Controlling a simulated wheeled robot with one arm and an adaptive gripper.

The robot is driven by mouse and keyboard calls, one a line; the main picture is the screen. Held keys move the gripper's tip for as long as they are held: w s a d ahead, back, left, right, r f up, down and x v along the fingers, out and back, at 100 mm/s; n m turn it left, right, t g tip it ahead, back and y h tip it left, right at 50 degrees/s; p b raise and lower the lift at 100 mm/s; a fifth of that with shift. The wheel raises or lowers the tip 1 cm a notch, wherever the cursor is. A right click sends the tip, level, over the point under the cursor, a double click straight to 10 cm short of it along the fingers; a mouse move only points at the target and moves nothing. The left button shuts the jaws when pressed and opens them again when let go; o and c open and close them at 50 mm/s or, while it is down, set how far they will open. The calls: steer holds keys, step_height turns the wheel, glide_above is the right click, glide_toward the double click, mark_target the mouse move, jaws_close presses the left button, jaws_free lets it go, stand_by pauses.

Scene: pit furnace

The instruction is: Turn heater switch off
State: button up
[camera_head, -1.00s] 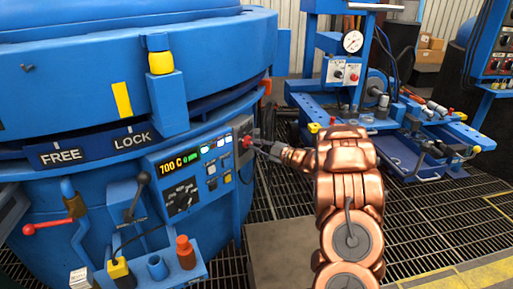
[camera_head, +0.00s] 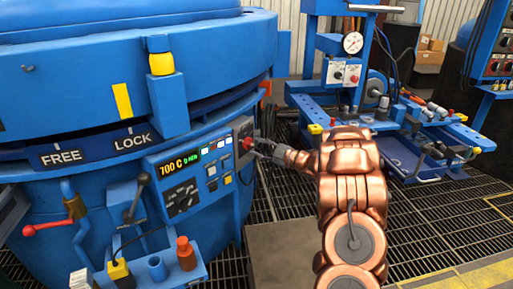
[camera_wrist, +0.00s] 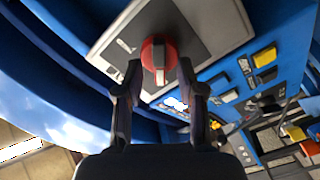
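The heater switch is a red round knob (camera_head: 247,143) on a grey plate at the right end of the furnace's control panel. In the wrist view the red knob (camera_wrist: 158,54) shows between and just beyond my fingertips, with a pale mark on its face. My gripper (camera_head: 258,146) is at the knob from the right, its two fingers spread. In the wrist view my gripper (camera_wrist: 160,72) has one finger on each side of the knob, with no clear grip on it. Whether the fingertips touch it I cannot tell.
The control panel has a lit display (camera_head: 174,164) reading 700 C, and several small buttons (camera_head: 212,170). A lever (camera_head: 142,180) and a red-handled valve (camera_head: 42,228) are on the furnace to the left. A blue machine bench (camera_head: 385,125) stands at the right over grated floor.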

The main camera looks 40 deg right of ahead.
steer(key=v, duration=1)
steer(key=shift+s+d, duration=0.15)
steer(key=shift+s, duration=0.2)
steer(key=w+d+r+m+g+h+p, duration=0.1)
steer(key=w+r+m+g+h+p, duration=0.2)
steer(key=r+h+p, duration=0.5)
steer(key=w+r+m+g+h+p, duration=0.1)
steer(key=w+r+m+h+p, duration=0.25)
steer(key=r, duration=0.85)
steer(key=s+a+r+m+g+h+p, duration=0.2)
steer(key=s+a+r+m+g+p, duration=0.4)
steer(key=s, duration=0.3)
steer(key=s+a+r+g+y+p, duration=0.2)
steer(key=s+a+g+p, duration=0.1)
steer(key=s+a, duration=0.7)
steer(key=s+a+r+m+g+y+p, duration=0.1)
steer(key=s+a+r+g+y+p, duration=0.1)
steer(key=s+a+p, duration=0.4)
steer(key=s+a+r+m+g+y+p, duration=0.1)
steer(key=s+a+r+g+y+p, duration=0.1)
steer(key=s+a, duration=1.4)
steer(key=g+y+p, duration=0.1)
steer(key=p, duration=0.1)
steer(key=shift+s+g+p, duration=0.3)
steer(key=shift+s+p, duration=0.05)
steer(key=shift+p, duration=0.05)
